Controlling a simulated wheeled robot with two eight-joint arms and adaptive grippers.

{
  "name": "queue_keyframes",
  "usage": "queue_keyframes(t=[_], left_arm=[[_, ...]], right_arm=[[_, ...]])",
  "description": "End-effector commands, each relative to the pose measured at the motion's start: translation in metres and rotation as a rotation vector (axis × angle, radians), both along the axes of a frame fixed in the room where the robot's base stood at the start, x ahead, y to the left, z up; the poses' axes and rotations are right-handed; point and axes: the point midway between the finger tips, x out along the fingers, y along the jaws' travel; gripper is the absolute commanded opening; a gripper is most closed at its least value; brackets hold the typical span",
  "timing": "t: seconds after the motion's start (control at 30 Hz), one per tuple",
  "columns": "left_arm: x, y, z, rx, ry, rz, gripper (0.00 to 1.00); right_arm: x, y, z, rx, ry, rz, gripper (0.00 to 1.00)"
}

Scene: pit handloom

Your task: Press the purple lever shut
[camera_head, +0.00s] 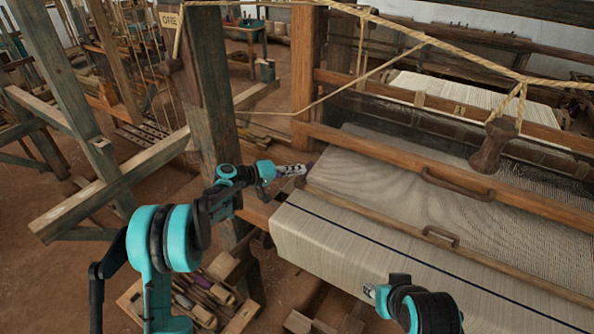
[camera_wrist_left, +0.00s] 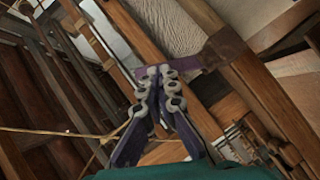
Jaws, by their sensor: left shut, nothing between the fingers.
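The purple lever (camera_wrist_left: 188,64) shows in the left wrist view as a short purple bar just beyond my left gripper (camera_wrist_left: 158,73). The fingertips are at its near end and partly cover it. I cannot tell whether they touch it. My left gripper (camera_head: 296,170) is shut and empty. In the head view it is beside the loom's wooden frame, at the left end of the woven cloth, where only a small dark purple patch of the lever (camera_head: 299,181) shows. My right gripper (camera_head: 369,290) shows only in part above the front cloth, and its fingers are not clear.
The loom's cloth (camera_head: 330,240) and wooden beams (camera_head: 400,160) lie to the right of my left gripper. A thick post (camera_head: 212,100) stands behind my left arm. A rope (camera_head: 440,45) crosses above the loom. A wooden crate of tools (camera_head: 205,300) sits on the floor below.

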Motion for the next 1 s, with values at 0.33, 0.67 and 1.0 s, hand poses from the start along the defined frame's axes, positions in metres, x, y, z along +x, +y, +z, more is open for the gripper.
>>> queue_keyframes(t=[0.33, 0.67, 1.0], left_arm=[[-0.002, -0.003, 0.000, 0.043, -0.024, 0.000, 0.00], [-0.004, -0.007, -0.001, 0.099, -0.058, 0.000, 0.00], [-0.010, -0.018, -0.005, 0.264, -0.152, -0.001, 0.00]], right_arm=[[0.000, 0.000, -0.001, 0.000, 0.000, 0.000, 0.36], [0.000, 0.000, -0.002, 0.000, 0.000, 0.000, 0.36], [0.000, 0.000, -0.006, 0.000, 0.000, 0.000, 0.36]])
